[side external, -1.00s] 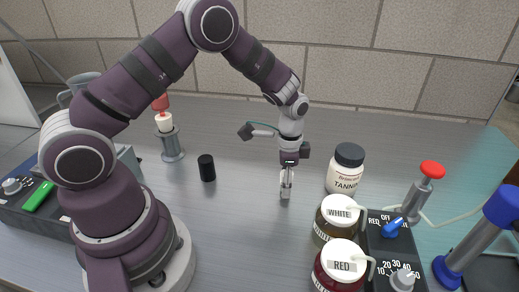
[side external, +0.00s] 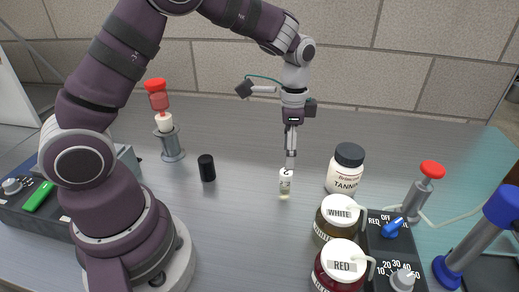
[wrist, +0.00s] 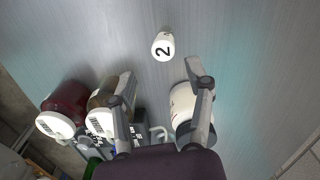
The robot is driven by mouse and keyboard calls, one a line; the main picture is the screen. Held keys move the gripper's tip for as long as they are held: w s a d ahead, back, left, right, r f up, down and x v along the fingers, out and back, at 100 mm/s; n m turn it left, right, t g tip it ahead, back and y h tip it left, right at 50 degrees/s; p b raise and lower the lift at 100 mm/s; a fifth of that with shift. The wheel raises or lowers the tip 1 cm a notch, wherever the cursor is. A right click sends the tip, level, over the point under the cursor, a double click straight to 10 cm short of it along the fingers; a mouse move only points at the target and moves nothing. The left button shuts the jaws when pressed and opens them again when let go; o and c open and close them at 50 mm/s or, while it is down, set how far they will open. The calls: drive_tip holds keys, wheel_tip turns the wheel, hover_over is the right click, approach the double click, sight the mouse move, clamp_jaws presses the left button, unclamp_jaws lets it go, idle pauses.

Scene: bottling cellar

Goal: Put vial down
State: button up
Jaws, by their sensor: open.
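The vial (side external: 285,183) stands upright on the grey metal bench, left of the tannin bottle. It is small, with a white cap and a label. In the wrist view its cap (wrist: 162,48) shows a "2", ahead of my fingertips. My gripper (side external: 291,162) is just above the vial, pointing down, and does not hold it. In the wrist view my gripper (wrist: 163,85) has its two fingers wide apart with nothing between them.
A tannin bottle (side external: 344,172) stands right of the vial. Jars labelled WHITE (side external: 337,216) and RED (side external: 341,262) and a control box (side external: 393,238) are at front right. A black cylinder (side external: 206,168) stands to the left. The bench between it and the vial is clear.

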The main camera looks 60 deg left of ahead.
sight(286, 173)
wheel_tip(286, 173, up, 4)
drive_tip(key=shift+f, duration=0.15)
drive_tip(key=s+r+n+t, duration=0.5)
drive_tip(key=s+r+n, duration=0.2)
drive_tip(key=s, duration=0.6)
drive_tip(key=shift+r+t, duration=0.3)
